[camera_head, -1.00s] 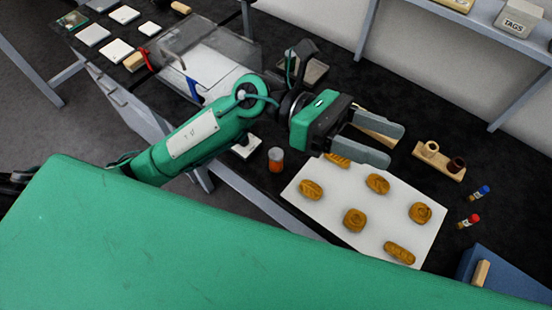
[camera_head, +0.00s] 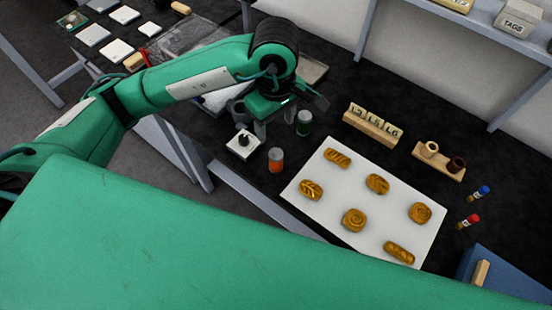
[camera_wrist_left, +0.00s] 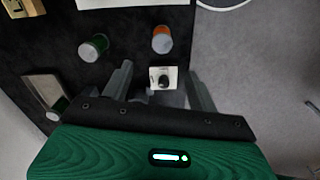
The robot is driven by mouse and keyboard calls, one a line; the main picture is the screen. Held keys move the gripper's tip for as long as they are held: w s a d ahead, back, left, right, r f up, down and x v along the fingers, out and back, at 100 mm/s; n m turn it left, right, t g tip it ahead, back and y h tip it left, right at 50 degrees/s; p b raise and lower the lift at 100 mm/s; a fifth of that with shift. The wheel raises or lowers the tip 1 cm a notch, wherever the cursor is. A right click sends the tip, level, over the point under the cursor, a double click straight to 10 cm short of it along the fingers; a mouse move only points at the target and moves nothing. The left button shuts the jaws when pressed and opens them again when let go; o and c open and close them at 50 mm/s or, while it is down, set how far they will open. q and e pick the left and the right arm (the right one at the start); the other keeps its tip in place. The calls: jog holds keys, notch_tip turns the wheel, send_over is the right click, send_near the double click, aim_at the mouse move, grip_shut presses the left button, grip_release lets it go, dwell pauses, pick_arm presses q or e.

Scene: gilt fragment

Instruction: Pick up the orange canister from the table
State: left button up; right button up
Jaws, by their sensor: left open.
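The orange canister (camera_head: 276,160) stands upright on the black table, close to its front edge and left of the white board. It also shows near the top of the left wrist view (camera_wrist_left: 162,40), beyond the fingertips. My left gripper (camera_head: 275,127) points down above the table behind the canister, apart from it. Its two fingers are spread and empty in the left wrist view (camera_wrist_left: 159,71). My arm hides part of the table behind it. My right gripper is not in view.
A green canister (camera_head: 304,124) stands close to the gripper. A white square with a black knob (camera_head: 236,153) lies left of the orange canister. The white board (camera_head: 330,215) with several golden ornaments lies to the right. A block holder (camera_head: 370,128) stands behind the board.

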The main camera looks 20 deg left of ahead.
aim_at(276, 154)
pick_arm(q)
notch_tip(276, 154, down, 7)
jog(key=shift+s+p, duration=0.1)
jog(key=shift+p, duration=0.55)
jog(key=shift+f+p, duration=0.35)
jog(key=shift+f, duration=0.05)
jog(key=f, duration=0.1)
jog(key=f+p, duration=0.1)
jog(key=f, duration=0.2)
jog(key=shift+s+d+p, duration=0.15)
jog(key=shift+s+p, duration=0.1)
jog(key=shift+p, duration=0.15)
jog(key=shift+f, duration=0.3)
jog(key=shift+c, duration=0.4)
jog(key=shift+w, duration=0.1)
jog(key=c, duration=1)
